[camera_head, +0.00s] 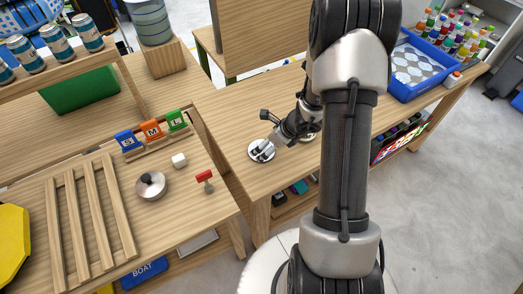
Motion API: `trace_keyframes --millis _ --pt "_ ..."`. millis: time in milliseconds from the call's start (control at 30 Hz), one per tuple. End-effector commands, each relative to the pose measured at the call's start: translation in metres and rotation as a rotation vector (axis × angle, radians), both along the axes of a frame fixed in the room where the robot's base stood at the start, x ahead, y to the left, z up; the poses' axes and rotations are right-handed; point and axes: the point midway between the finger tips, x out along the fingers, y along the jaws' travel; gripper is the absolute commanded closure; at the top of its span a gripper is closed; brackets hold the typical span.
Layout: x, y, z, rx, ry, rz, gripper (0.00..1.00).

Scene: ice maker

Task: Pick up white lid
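A white round lid (253,153) lies near the front left edge of the right wooden table (235,115). My gripper (263,150) points down to the left, with its fingertips over the lid. The fingers overlap the lid's middle in this view. I cannot tell whether they touch it or how far apart they are. A second pale round thing (309,137) shows behind my gripper and is partly hidden by my arm.
A blue tray (405,92) and several bottles stand at the far right. A gap separates the tables.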

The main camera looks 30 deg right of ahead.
Motion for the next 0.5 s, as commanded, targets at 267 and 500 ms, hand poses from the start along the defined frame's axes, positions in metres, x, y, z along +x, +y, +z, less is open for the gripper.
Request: trace_keyframes --millis 267,500 --pt "0.02 0.012 -0.036 0.001 0.002 0.001 0.0" --pt "0.022 0.012 -0.038 0.0 0.001 0.0 0.0"
